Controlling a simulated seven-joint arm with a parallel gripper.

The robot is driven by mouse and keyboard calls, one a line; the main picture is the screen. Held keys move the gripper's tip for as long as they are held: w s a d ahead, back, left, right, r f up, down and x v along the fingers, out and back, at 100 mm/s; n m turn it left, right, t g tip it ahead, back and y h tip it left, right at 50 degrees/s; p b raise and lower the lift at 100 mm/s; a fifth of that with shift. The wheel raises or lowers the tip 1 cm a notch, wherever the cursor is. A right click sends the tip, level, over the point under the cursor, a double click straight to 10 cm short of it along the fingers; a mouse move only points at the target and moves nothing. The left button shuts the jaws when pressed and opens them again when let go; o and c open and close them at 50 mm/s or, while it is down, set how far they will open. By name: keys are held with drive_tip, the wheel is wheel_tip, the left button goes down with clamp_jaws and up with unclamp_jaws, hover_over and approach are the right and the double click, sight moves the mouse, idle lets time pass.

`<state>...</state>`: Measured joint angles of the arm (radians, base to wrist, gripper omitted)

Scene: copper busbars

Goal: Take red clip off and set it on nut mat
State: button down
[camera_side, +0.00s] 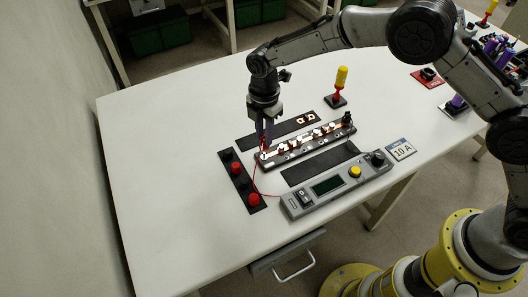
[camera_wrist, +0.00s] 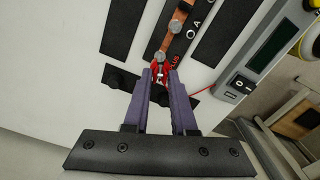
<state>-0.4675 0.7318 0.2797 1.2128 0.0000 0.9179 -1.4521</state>
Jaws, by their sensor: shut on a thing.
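My gripper (camera_side: 265,146) points down at the left end of the busbar rail (camera_side: 299,147). Its purple fingers are closed on the red clip (camera_wrist: 160,70), which shows between the fingertips (camera_wrist: 160,76) in the wrist view. The clip is at the end of the copper bar (camera_wrist: 171,40), beside red lettering; whether it still grips the terminal there is hidden. A red wire (camera_side: 256,180) runs from the clip to the grey meter box.
A black strip with red and black caps (camera_side: 243,186) lies just left of the rail. The grey box (camera_side: 330,187) with a yellow knob is in front. A yellow-handled tool (camera_side: 341,78) stands behind. The table's left side is clear.

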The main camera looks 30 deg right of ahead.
drive_tip(key=shift+w, duration=0.1)
drive_tip(key=s, duration=0.1)
drive_tip(key=s+d+f, duration=0.1)
drive_tip(key=s+d, duration=0.1)
drive_tip(key=shift+s+f, duration=0.25)
drive_tip(key=shift+s+d+f, duration=0.4)
drive_tip(key=shift+s+d, duration=0.2)
drive_tip(key=shift+s, duration=0.25)
drive_tip(key=shift+s+d+f, duration=0.35)
drive_tip(key=shift+s+d, duration=0.2)
drive_tip(key=shift+s, duration=0.3)
drive_tip(key=shift+s+d+f, duration=0.4)
drive_tip(key=shift+s+d, duration=0.2)
drive_tip(key=shift+s, duration=0.25)
drive_tip(key=shift+f, duration=0.1)
drive_tip(key=shift+f, duration=0.5)
drive_tip(key=shift+f, duration=0.25)
